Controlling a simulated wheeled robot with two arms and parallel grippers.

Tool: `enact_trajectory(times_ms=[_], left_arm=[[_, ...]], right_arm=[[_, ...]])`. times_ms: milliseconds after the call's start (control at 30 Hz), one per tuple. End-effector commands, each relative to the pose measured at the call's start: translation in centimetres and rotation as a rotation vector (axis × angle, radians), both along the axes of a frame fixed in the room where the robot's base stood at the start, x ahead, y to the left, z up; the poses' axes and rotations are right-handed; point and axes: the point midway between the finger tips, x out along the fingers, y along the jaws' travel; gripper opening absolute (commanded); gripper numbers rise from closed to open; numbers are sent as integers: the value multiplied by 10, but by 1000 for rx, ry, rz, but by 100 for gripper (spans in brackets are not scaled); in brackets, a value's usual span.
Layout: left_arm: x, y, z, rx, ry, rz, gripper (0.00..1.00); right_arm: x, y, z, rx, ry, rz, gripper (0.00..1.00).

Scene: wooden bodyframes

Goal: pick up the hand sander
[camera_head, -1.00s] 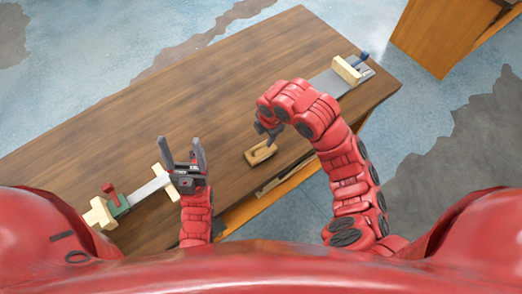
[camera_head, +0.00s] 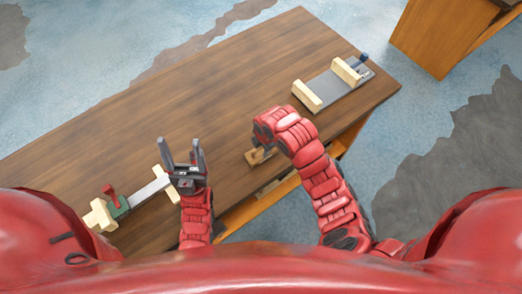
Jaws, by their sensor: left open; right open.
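The hand sander (camera_head: 253,158) is a small light-brown wooden block on the table, near its front edge and right of centre. My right gripper (camera_head: 266,149) is over it, pointing down. The gripper and wrist hide much of the sander, and whether the fingers touch it I cannot tell. My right gripper is open. My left gripper (camera_head: 181,150) is open and empty, fingers pointing away from me, well to the left of the sander.
The brown wooden table (camera_head: 200,95) has free room in its middle and far part. A grey fixture with pale wooden blocks (camera_head: 333,85) lies at the right end. A clamp-like fixture with wooden pieces (camera_head: 123,205) lies at the left. An orange-brown cabinet (camera_head: 440,35) stands beyond.

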Motion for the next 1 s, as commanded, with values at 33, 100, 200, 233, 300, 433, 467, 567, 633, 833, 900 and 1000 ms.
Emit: enact_trajectory(times_ms=[33, 100, 200, 233, 300, 433, 467, 567, 633, 833, 900, 1000], left_arm=[[0, 0, 0, 0, 0, 0, 69], [0, 0, -1, 0, 0, 0, 69], [0, 0, -1, 0, 0, 0, 69], [0, 0, -1, 0, 0, 0, 69], [0, 0, -1, 0, 0, 0, 69], [0, 0, -1, 0, 0, 0, 69], [0, 0, -1, 0, 0, 0, 69], [0, 0, -1, 0, 0, 0, 69], [0, 0, -1, 0, 0, 0, 69], [0, 0, 0, 0, 0, 0, 69], [0, 0, -1, 0, 0, 0, 69], [0, 0, -3, 0, 0, 0, 69]], right_arm=[[0, 0, 0, 1, -1, 0, 55], [0, 0, 0, 1, -1, 0, 55], [0, 0, 0, 1, -1, 0, 42], [0, 0, 0, 1, -1, 0, 37], [0, 0, 0, 1, -1, 0, 24], [0, 0, 1, 1, -2, 0, 1], [0, 0, 1, 1, -2, 0, 0], [0, 0, 1, 1, -2, 0, 0], [0, 0, 1, 1, -2, 0, 0], [0, 1, 1, 1, -2, 0, 0], [1, 1, 1, 1, -2, 0, 0], [1, 1, 4, 3, -3, 1, 0]])
